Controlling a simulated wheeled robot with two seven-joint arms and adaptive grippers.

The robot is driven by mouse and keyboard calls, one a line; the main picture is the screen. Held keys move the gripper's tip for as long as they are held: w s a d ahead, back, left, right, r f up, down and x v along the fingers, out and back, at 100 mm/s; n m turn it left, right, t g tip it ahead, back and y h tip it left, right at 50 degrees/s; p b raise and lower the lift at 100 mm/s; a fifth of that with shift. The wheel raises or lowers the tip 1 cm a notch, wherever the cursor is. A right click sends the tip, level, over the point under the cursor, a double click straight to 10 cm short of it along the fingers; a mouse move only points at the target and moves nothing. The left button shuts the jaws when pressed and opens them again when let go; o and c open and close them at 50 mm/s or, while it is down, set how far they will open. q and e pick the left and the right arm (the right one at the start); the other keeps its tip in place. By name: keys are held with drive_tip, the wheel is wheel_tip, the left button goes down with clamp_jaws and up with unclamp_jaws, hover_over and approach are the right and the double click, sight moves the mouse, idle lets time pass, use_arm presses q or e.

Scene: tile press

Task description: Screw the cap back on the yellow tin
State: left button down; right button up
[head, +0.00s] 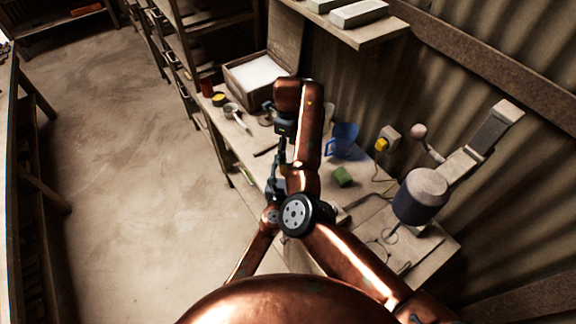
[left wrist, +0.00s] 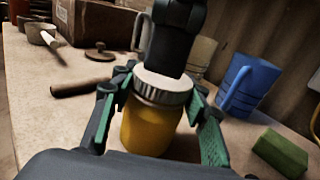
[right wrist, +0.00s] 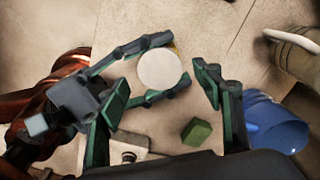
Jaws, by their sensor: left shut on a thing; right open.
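The yellow tin (left wrist: 152,128) stands upright on the bench in the left wrist view. A pale round cap (left wrist: 165,87) with a ridged edge sits on its top; whether it is threaded cannot be told. In the right wrist view the cap (right wrist: 159,69) shows from above as a white disc, with a sliver of yellow beside it. My left gripper (left wrist: 160,125) is shut on the tin, one green-padded finger on each side. My right gripper (right wrist: 162,92) is open above the cap, its fingers apart from it.
A blue jug (left wrist: 248,85) and a green sponge (left wrist: 280,152) stand right of the tin. A small pan (left wrist: 42,34), a wooden lid (left wrist: 99,54) and a dark handle (left wrist: 80,87) lie left. A dark drum-shaped machine (head: 420,197) stands at the bench's near end.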

use_arm(q)
drive_tip(key=shift+f, duration=0.4)
use_arm(e)
drive_tip(key=shift+r, duration=0.85)
drive_tip(key=shift+c, duration=0.3)
drive_tip(key=n, duration=0.1)
drive_tip(key=r+n, duration=0.1)
drive_tip(key=shift+d+r+n, duration=0.1)
drive_tip(key=shift+r+n, duration=0.15)
drive_tip(key=shift+n, duration=0.05)
drive_tip(key=r+n, duration=0.1)
drive_tip(key=n, duration=0.1)
drive_tip(key=r+n, duration=0.1)
drive_tip(key=shift+s+n, duration=0.1)
drive_tip(key=shift+n, duration=0.3)
drive_tip(key=shift+f, duration=0.1)
drive_tip(key=shift+f, duration=3.95)
